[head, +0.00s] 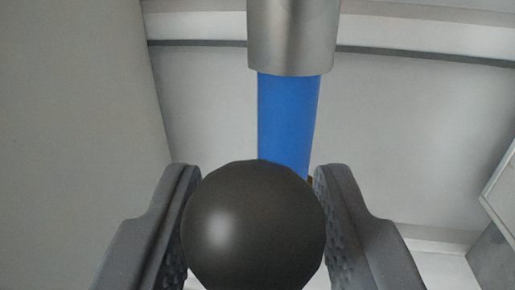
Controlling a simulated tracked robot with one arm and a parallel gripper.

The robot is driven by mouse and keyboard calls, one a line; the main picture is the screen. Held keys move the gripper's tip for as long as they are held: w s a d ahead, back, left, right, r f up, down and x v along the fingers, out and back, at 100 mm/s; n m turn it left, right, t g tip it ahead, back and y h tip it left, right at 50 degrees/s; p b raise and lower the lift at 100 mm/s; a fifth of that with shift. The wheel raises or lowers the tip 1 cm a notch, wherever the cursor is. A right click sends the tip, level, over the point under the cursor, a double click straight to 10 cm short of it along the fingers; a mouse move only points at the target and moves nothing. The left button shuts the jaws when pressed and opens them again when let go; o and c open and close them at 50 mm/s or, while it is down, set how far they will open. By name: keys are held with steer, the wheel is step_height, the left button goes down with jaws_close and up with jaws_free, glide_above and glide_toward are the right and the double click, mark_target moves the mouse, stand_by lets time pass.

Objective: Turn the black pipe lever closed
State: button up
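A round black knob (253,228), which looks like the end of the black pipe lever, sits low in the middle of the head view. My gripper (256,185) has one dark grey finger on each side of the knob. The knob fills the space between the fingers, and both pads look close against it or touching. Firm contact cannot be made out. The rest of the lever is hidden behind the knob.
A blue pipe section (288,120) runs down behind the knob from a metal cylinder (292,35) at the top. Pale grey panels (410,140) lie behind. A plain grey surface (75,120) fills the left side. A light-framed edge (498,200) shows at the right.

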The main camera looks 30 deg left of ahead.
steer(key=shift+w+a, duration=0.25)
steer(key=shift+w, duration=0.2)
steer(key=shift+c, duration=0.4)
jaws_close()
steer(key=shift+d, duration=0.1)
